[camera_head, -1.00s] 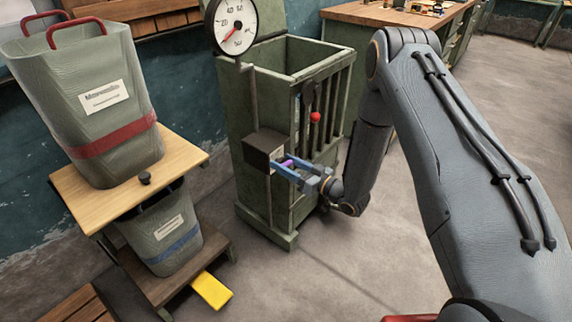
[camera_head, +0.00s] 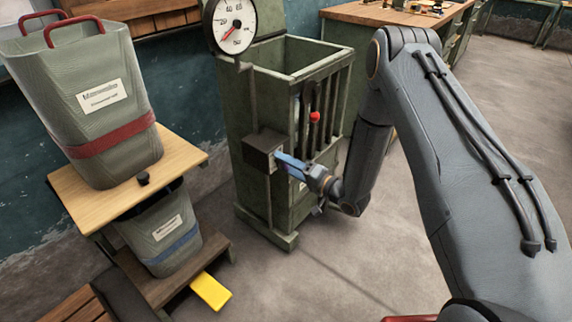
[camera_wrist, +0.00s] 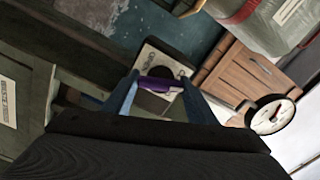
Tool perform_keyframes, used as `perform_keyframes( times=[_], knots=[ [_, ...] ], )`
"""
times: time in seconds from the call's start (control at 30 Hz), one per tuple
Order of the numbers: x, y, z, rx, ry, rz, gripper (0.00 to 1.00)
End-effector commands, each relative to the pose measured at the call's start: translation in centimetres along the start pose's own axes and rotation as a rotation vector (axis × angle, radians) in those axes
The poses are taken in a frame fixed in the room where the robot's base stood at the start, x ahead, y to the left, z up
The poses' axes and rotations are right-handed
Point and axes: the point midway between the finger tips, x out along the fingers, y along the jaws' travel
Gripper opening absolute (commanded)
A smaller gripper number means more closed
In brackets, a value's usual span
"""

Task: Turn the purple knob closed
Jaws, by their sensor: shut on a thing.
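The purple knob (camera_wrist: 160,84) sits on the face of a dark box (camera_head: 262,150) on the front of the green cabinet (camera_head: 239,112). In the wrist view it lies between the two blue fingers of my gripper (camera_wrist: 162,90), with a pale marked plate (camera_wrist: 155,62) behind it. My gripper (camera_head: 288,163) is shut on the knob. In the head view the fingers hide the knob.
A dial gauge (camera_head: 232,26) stands above the box. Two bins (camera_head: 105,115) stand on a wooden stand at left, with a yellow pedal (camera_head: 211,291) below. Floor is clear in front.

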Motion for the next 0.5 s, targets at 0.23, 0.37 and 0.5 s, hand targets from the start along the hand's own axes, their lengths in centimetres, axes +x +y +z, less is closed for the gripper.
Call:
perform_keyframes(
  times=[0.23,0.37,0.5],
  knots=[
    [-0.03,0.12,-0.03,0.196,0.001,0.001,0.29],
    [-0.03,0.14,-0.02,0.274,0.001,0.001,0.29],
    [-0.04,0.17,-0.02,0.335,0.001,0.001,0.29]
  ],
)
